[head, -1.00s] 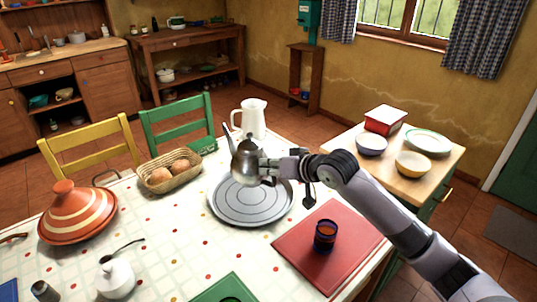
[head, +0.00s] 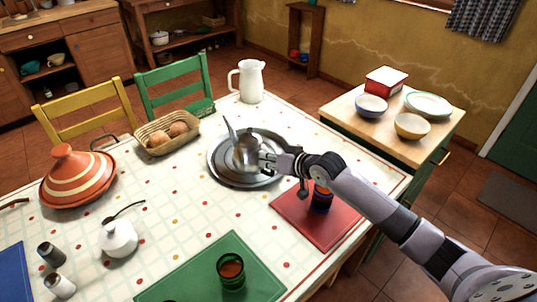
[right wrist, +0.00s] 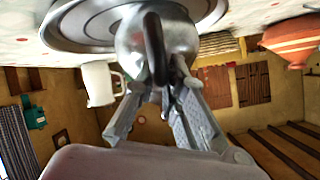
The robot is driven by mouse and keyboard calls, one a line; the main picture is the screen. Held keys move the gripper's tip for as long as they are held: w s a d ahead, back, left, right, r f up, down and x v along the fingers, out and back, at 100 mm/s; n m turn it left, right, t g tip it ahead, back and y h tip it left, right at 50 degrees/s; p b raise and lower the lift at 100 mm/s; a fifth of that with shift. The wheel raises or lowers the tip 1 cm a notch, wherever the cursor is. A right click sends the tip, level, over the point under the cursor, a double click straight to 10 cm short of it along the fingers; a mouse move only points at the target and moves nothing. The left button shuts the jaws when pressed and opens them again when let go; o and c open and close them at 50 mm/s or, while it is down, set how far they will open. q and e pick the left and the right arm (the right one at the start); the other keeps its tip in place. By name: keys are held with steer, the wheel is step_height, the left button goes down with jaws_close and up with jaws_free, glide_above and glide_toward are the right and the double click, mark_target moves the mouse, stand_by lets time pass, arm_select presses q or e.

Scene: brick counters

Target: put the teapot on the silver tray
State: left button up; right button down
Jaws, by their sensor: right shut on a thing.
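The silver teapot (head: 246,152) is over the middle of the round silver tray (head: 219,171) on the table, upright, spout toward the upper left. In the right wrist view the teapot (right wrist: 183,33) shows close up with its dark handle (right wrist: 155,48), and the tray (right wrist: 75,38) lies directly at its base; whether the base touches the tray is hard to tell. My right gripper (head: 266,160) is shut on the teapot's handle side; its fingers (right wrist: 163,95) also show around the handle in the right wrist view. My left gripper is not in view.
A red mat (head: 322,232) with a dark cup lies right of the tray. A bread basket (head: 146,132) is to the left, a white pitcher (head: 250,82) behind. A green mat (head: 205,275) with a glass lies in front, and a striped tagine (head: 77,180) at far left.

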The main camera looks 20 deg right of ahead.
steer(key=shift+r, duration=0.3)
steer(key=c, duration=2)
jaws_free()
steer(key=shift+s+f, duration=0.1)
steer(key=shift+f, duration=0.2)
steer(key=o, duration=0.3)
steer(key=shift+o, duration=0.2)
steer(key=v, duration=1.2)
steer(key=shift+s, duration=0.1)
